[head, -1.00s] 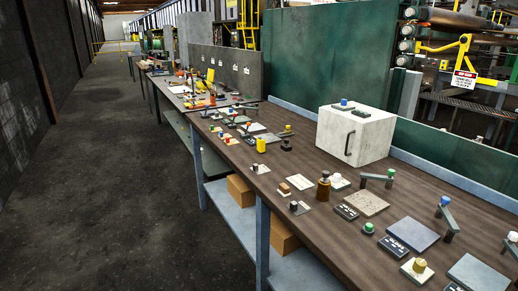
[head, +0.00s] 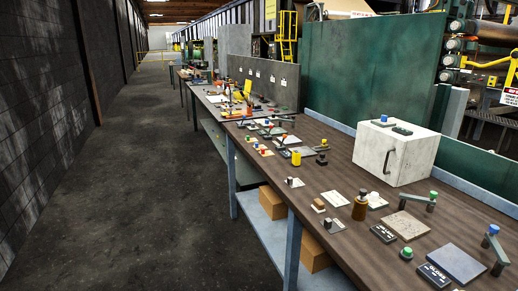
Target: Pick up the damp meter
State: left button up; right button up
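Neither of my grippers is in view. A long brown workbench (head: 330,165) carries many small items, and I cannot tell for certain which is the damp meter. Two dark flat blocks with pale markings lie on the near part: one (head: 383,234) beside a speckled tile and one (head: 434,275) beside a blue-grey plate. A yellow upright piece (head: 296,158) stands farther along. A brown bottle with a black cap (head: 360,207) stands near the middle. The items farther away are too small to make out.
A white box with a dark handle (head: 393,152) stands at the bench's back, with small items on top. A green panel (head: 365,75) rises behind. Cardboard boxes (head: 272,202) sit on the lower shelf. The dark floor aisle (head: 130,200) on the left is clear.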

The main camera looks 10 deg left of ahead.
aim_at(296, 161)
jog(key=i+j+z, duration=0.4)
jog(key=i+j, duration=0.7)
